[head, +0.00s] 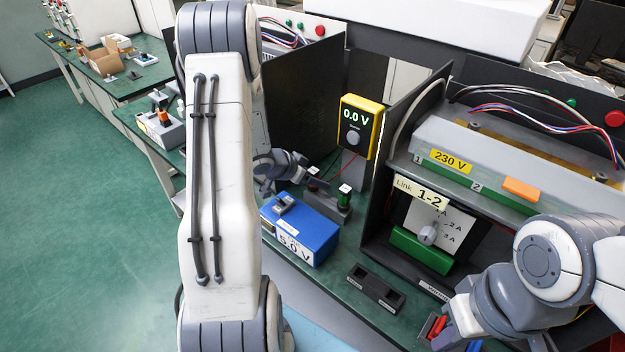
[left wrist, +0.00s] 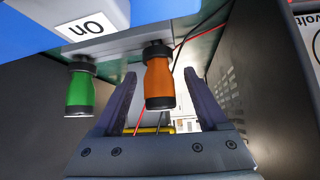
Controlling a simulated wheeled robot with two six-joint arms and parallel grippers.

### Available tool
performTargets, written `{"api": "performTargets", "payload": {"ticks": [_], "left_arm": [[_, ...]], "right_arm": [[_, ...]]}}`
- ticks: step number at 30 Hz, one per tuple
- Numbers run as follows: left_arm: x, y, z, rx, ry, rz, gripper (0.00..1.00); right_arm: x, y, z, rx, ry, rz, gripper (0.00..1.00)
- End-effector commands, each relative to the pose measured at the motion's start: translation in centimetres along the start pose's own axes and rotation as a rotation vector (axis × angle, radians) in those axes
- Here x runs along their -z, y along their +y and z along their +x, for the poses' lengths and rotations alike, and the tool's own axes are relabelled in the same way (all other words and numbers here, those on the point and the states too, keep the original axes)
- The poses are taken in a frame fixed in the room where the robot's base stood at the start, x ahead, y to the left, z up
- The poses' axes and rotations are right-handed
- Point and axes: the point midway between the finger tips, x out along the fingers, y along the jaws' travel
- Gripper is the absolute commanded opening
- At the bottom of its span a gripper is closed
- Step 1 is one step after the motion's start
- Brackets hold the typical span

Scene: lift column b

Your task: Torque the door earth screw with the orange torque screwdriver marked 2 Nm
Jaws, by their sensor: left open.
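In the left wrist view the orange screwdriver (left wrist: 159,80) shows between the two fingers of my left gripper (left wrist: 160,74). The gripper is open, with gaps visible on both sides of the handle. A green screwdriver (left wrist: 80,90) is beside it, outside the fingers, and shows in the head view (head: 344,198) in a dark holder. In the head view my left gripper (head: 285,170) is low behind the blue box, partly behind my arm. My right gripper (head: 450,322) is at the lower right, its jaws unclear. I cannot make out the 2 Nm mark or the door earth screw.
A blue box (head: 303,232) reading 5.0 V stands before the screwdriver holder (head: 330,209). A yellow meter (head: 360,127) reading 0.0 V stands behind. A dark cabinet (head: 376,205) with a green-based selector is to the right. A black two-slot block (head: 376,288) lies in front.

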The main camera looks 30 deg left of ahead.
Motion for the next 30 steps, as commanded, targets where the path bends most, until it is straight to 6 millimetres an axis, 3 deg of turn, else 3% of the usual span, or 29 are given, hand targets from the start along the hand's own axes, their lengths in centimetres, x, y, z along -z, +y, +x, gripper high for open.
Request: {"api": "performTargets", "payload": {"ticks": [1,7,20,27,30], "left_arm": [[0.0,0.0,0.0,0.000,0.000,0.000,0.76],[0.0,0.0,0.0,0.000,0.000,0.000,0.00],[0.6,0.0,-0.6,0.001,0.002,0.001,0.00],[3.2,0.0,-3.2,0.001,0.003,0.004,0.00],[3.2,1.7,-4.4,-0.001,0.002,0.003,0.00]], "right_arm": [[0.0,0.0,0.0,0.000,0.000,0.000,0.00],[0.0,0.0,0.0,0.000,0.000,0.000,0.00],[0.0,0.0,-0.3,0.000,0.000,0.000,0.00],[0.1,-0.1,-1.7,0.000,0.000,0.000,0.00],[0.1,-0.1,-1.3,0.000,0.000,0.000,0.00]]}}
